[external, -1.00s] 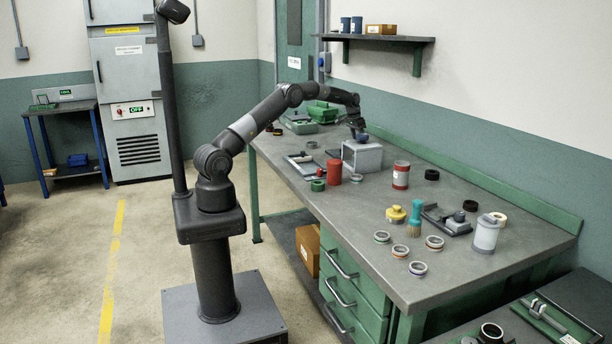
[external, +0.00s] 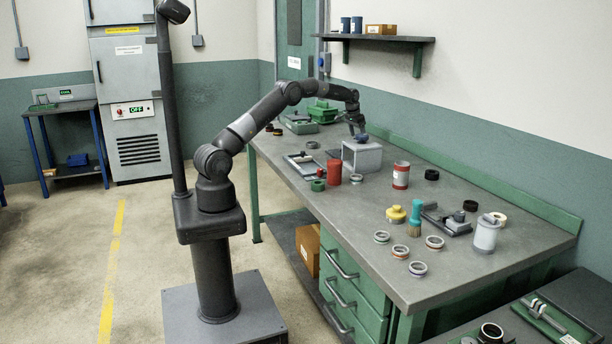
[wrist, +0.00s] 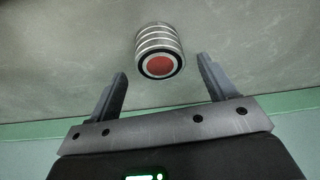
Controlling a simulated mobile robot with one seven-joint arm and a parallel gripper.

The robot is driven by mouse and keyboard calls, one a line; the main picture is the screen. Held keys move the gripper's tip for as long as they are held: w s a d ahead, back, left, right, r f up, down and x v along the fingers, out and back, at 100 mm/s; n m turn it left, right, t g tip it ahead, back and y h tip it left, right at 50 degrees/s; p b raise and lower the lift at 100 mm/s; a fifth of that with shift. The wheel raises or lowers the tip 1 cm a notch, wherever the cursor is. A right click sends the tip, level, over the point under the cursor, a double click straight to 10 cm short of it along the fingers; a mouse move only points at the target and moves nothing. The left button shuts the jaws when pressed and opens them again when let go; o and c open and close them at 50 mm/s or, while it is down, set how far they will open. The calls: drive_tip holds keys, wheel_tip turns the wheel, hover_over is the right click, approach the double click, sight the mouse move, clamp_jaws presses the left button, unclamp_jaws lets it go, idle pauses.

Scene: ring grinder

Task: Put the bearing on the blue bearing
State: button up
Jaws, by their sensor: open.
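My gripper (external: 357,128) is open and empty, above the far part of the bench by the grey box. In the wrist view its two fingers (wrist: 162,88) are spread apart. A silver ribbed cylinder with a red centre and dark ring (wrist: 160,52) lies ahead between the finger lines, apart from both; I cannot tell whether it is the bearing. Small ring-shaped bearings with coloured bands sit on the near bench: one (external: 382,237), another (external: 400,251), a third (external: 434,242) and a bluish one (external: 417,268). Another ring (external: 357,179) lies near the grey box.
The grey box (external: 368,158) has a dark blue item (external: 361,138) on top, close to my gripper. A red cylinder (external: 334,172), red-and-white can (external: 401,175), yellow part (external: 396,214), brush (external: 415,218) and grey canister (external: 486,234) stand on the bench. The front middle is clear.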

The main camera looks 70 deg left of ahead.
drive_tip(key=v, duration=1)
drive_tip(key=s+d+r, duration=0.9)
drive_tip(key=r, duration=0.1)
drive_tip(key=s+d+r+t, duration=0.1)
drive_tip(key=s+d+r, duration=0.25)
drive_tip(key=s, duration=0.35)
drive_tip(key=s+d+r, duration=0.2)
drive_tip(key=s+d, duration=0.3)
drive_tip(key=s, duration=0.2)
drive_tip(key=s+d+f, duration=0.2)
drive_tip(key=s+f, duration=0.1)
drive_tip(key=s, duration=0.6)
drive_tip(key=s+d+f+m+t, duration=0.1)
drive_tip(key=s+d+f, duration=0.2)
drive_tip(key=s, duration=0.6)
drive_tip(key=s+d+f, duration=0.3)
drive_tip(key=s, duration=0.6)
drive_tip(key=shift+s, duration=0.15)
